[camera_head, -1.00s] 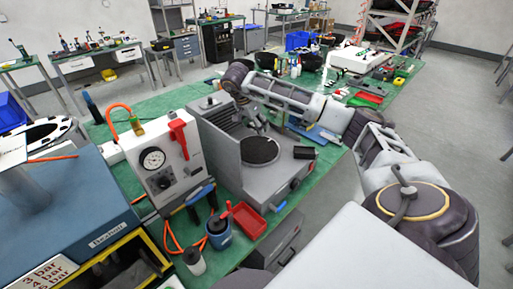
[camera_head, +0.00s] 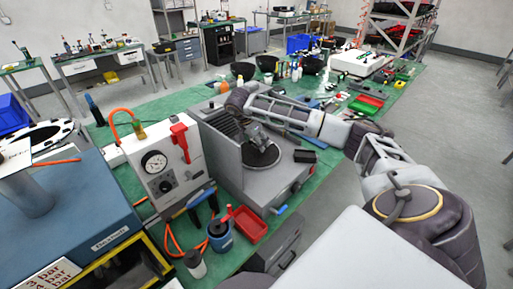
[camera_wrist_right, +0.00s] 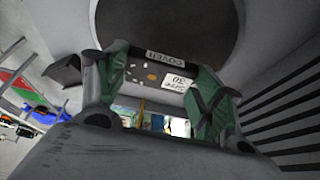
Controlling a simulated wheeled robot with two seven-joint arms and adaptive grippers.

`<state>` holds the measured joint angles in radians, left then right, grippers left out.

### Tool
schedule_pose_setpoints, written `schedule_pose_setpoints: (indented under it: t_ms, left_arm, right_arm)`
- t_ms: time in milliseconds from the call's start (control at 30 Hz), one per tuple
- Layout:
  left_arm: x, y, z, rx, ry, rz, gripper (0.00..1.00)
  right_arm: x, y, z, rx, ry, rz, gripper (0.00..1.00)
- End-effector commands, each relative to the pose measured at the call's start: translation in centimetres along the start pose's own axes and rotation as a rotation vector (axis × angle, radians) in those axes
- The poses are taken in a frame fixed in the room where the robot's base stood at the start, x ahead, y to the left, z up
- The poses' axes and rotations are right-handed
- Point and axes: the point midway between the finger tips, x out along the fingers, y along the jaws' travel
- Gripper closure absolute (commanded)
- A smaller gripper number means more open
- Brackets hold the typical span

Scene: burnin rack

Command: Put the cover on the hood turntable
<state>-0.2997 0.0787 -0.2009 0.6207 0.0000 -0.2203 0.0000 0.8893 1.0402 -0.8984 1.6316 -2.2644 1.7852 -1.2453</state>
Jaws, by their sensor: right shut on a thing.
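The hood (camera_head: 228,158) is a grey open-fronted housing on the green bench in the head view. Its turntable (camera_head: 264,158) is a dark round disc on the hood floor; it also fills the top of the right wrist view (camera_wrist_right: 165,28). My right gripper (camera_head: 256,138) reaches into the hood from the right, over the disc's back left part. Whether the cover touches the disc cannot be told. My left gripper is out of view.
A black block (camera_head: 305,156) sits on the hood's right edge. The gauge panel (camera_head: 158,165) stands close on the left. A red tray (camera_head: 249,223) and a blue cup (camera_head: 220,236) are in front. Slotted hood wall (camera_wrist_right: 285,105) is near the gripper.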

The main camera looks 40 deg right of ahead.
Motion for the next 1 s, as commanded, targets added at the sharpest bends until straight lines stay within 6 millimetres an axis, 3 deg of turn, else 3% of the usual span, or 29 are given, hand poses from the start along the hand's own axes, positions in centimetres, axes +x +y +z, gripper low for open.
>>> schedule_pose_setpoints:
  t_ms: [333,833,867,1000]
  left_arm:
    - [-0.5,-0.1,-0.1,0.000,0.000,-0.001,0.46]
    - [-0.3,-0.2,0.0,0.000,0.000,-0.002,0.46]
    - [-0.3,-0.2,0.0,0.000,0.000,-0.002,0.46]
    - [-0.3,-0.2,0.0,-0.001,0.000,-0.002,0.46]
  right_arm:
    - [3.0,0.1,1.3,-0.001,0.000,0.002,0.55]
    - [3.5,0.0,1.5,0.000,0.000,0.001,0.55]
    - [3.5,0.1,1.4,0.000,0.000,0.001,0.29]
    - [3.4,0.1,1.4,0.000,0.000,0.001,0.11]
